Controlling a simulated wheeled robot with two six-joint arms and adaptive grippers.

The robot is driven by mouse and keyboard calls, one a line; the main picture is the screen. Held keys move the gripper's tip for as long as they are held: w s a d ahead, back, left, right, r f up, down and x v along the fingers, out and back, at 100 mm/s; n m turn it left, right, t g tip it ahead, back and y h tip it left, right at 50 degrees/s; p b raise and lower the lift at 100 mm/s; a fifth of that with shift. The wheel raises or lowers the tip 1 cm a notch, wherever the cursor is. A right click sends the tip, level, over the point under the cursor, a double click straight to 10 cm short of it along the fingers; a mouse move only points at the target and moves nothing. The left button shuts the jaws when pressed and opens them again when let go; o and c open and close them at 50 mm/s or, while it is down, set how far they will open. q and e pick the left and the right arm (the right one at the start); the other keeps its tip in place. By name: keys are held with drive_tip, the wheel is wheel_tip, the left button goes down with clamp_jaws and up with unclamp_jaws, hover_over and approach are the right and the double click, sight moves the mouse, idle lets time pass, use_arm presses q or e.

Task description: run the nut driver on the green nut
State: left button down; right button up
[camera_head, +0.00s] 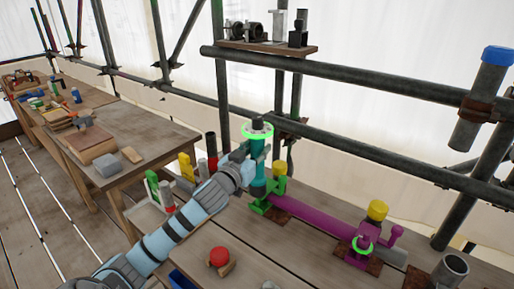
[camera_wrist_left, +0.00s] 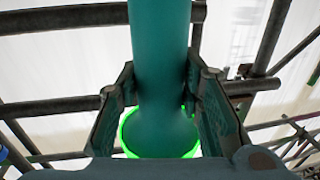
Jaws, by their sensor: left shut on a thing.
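The nut driver (camera_head: 258,182) is a teal upright tool with a dark top and a bright green ring (camera_head: 257,131) near that top. My left gripper (camera_head: 256,153) is shut around its upper part. In the left wrist view the teal shaft (camera_wrist_left: 158,55) stands between both fingers (camera_wrist_left: 160,95), and the bright ring (camera_wrist_left: 130,145) shows around its wider end. The driver's lower end stands at the green bracket (camera_head: 260,206) at the left end of a purple bar (camera_head: 315,219). The green nut cannot be made out; the driver may hide it. My right gripper is out of view.
A purple clamp (camera_head: 358,257) with a bright green ring holds the bar's right end. A yellow-capped post (camera_head: 377,211) stands behind the bar. A red button (camera_head: 219,257) and a metal cup (camera_head: 450,270) are on the bench. Scaffold pipes (camera_head: 340,74) cross behind.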

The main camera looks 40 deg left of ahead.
use_arm(q)
drive_tip(key=shift+s+f, duration=0.25)
idle(1.8)
